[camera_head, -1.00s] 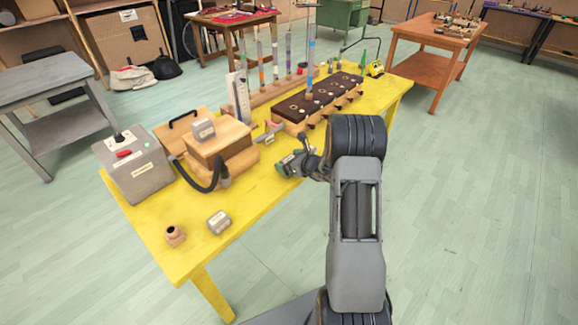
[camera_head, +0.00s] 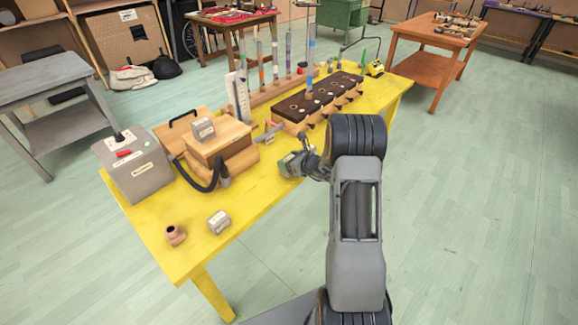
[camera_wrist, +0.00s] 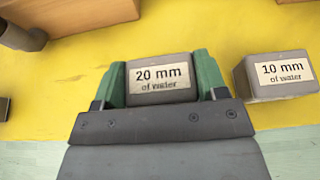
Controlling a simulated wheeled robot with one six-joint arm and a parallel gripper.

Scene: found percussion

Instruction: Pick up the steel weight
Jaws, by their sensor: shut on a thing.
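A grey steel weight (camera_wrist: 160,92) with a "20 mm of water" label sits between the green fingers of my gripper (camera_wrist: 157,72) in the wrist view. The fingers are shut on its two sides. In the head view my gripper (camera_head: 292,163) is low over the yellow table's right edge, and the held weight is hard to make out there. A second grey weight (camera_wrist: 278,75), labelled "10 mm of water", lies apart to the right in the wrist view. Another grey weight (camera_head: 218,222) lies near the table's front, and one (camera_head: 203,128) sits on the wooden box.
The yellow table (camera_head: 255,205) also holds a grey switch box (camera_head: 135,165), a wooden box (camera_head: 218,145) with a black hose (camera_head: 205,183), a small brown pot (camera_head: 175,236) and a dark-topped valve block (camera_head: 318,98). Bare tabletop lies left of my gripper.

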